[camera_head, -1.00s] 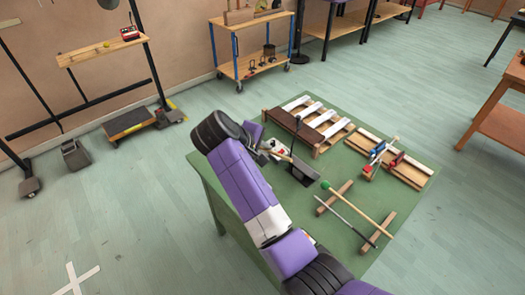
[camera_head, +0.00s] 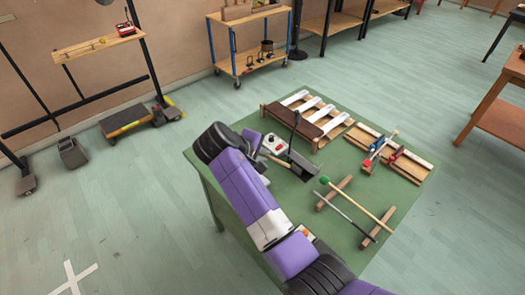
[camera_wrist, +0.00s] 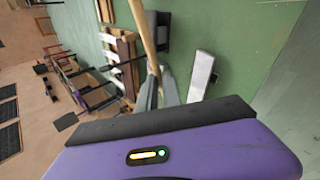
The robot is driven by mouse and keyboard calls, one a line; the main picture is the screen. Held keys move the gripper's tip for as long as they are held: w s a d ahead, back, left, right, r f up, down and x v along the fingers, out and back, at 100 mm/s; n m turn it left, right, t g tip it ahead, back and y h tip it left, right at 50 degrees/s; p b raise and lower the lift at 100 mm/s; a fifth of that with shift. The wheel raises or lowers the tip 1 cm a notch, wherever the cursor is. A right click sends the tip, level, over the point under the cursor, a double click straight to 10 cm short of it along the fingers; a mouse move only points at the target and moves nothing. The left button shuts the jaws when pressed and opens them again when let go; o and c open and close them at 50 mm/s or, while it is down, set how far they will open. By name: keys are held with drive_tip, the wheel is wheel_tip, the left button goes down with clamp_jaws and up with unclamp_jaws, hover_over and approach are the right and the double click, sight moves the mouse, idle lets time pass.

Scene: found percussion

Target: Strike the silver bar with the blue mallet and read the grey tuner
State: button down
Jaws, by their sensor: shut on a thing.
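My gripper (camera_head: 258,156) is over the back left of the green table. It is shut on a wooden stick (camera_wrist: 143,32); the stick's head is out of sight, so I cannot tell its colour. The stick points right, toward a dark grey block (camera_head: 300,166) with a thin black post, perhaps the tuner; its display is unreadable. A thin grey rod (camera_head: 346,219) lies across two wooden supports. Several pale, silvery bars (camera_head: 310,105) lie on a wooden rack behind. I cannot tell which one is the silver bar. A blue-marked piece (camera_head: 378,147) lies on the rack at right.
A green-headed mallet (camera_head: 358,205) lies across the same supports. A white box with a red button (camera_head: 274,142) stands beside the gripper. A pale grey block (camera_wrist: 201,76) shows in the wrist view. The green table top (camera_head: 350,265) is bare at the front.

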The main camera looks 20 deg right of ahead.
idle(0.3)
wheel_tip(320, 180, down, 5)
drive_tip(key=w+g+b, duration=0.2)
drive_tip(key=b, duration=0.3)
drive_tip(key=shift+n, duration=0.4)
drive_tip(key=r+p, duration=0.6)
drive_tip(key=shift+a+p, duration=0.2)
drive_tip(key=shift+p, duration=0.1)
idle(0.6)
